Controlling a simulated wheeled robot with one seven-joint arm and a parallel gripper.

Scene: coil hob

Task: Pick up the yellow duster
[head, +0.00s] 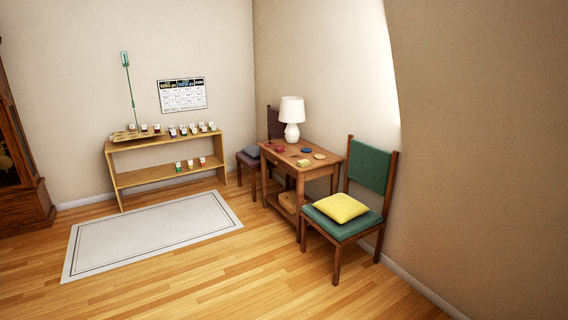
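No part of my gripper shows in the head view. A wooden side table (328,170) stands against the right wall. A small flat yellow item (303,163) lies near its front edge, and another small yellowish item (319,156) lies towards its right side. Either could be a folded yellow duster, but both are too small to tell. Several small red and dark items (279,148) lie on the same tabletop. A larger yellow cushion (341,208) rests on the green seat of a chair.
The green chair (372,168) stands right of the table, and a darker chair (250,160) stands behind it. A white lamp (292,112) is on the table. A low shelf (165,179) holds several small pots. The pale rug (150,232) and wooden floor (215,285) are clear.

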